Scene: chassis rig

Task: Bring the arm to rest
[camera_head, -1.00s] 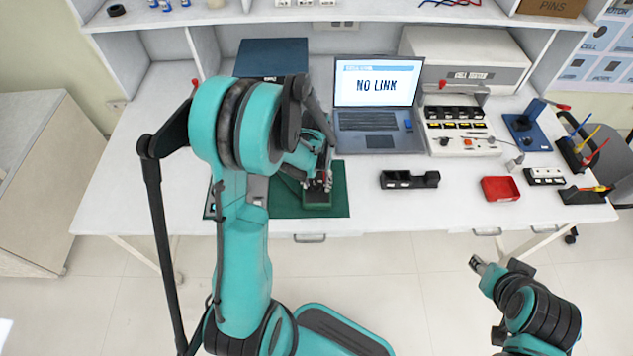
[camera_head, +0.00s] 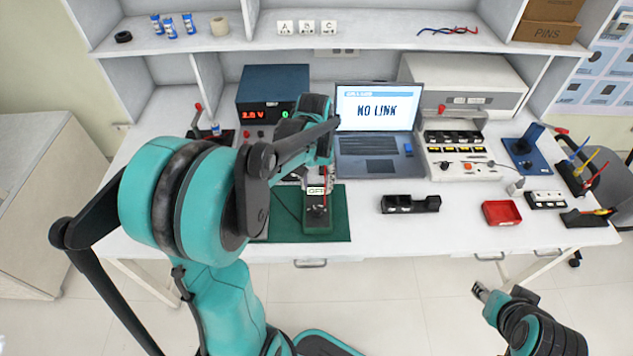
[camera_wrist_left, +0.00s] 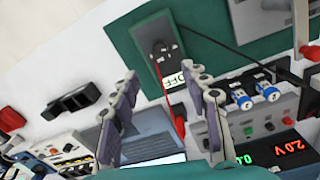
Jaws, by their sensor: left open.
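My left arm reaches over the bench from the left. Its gripper (camera_head: 326,178) is partly hidden by my arm in the head view, above the back of a green device (camera_head: 318,222) on a green mat (camera_head: 338,232). In the left wrist view the two fingers (camera_wrist_left: 163,78) are spread apart with nothing between them. The device (camera_wrist_left: 157,45) with its OFF label shows beyond the fingertips, apart from them. My right gripper (camera_head: 481,291) hangs low in front of the bench, over the floor; its jaw state is too small to tell.
A laptop (camera_head: 377,112) reading NO LINK stands behind the mat. A power supply (camera_head: 272,90) with a lit display is at the back left. A black holder (camera_head: 410,204), a red tray (camera_head: 502,213) and a tester (camera_head: 461,150) are to the right.

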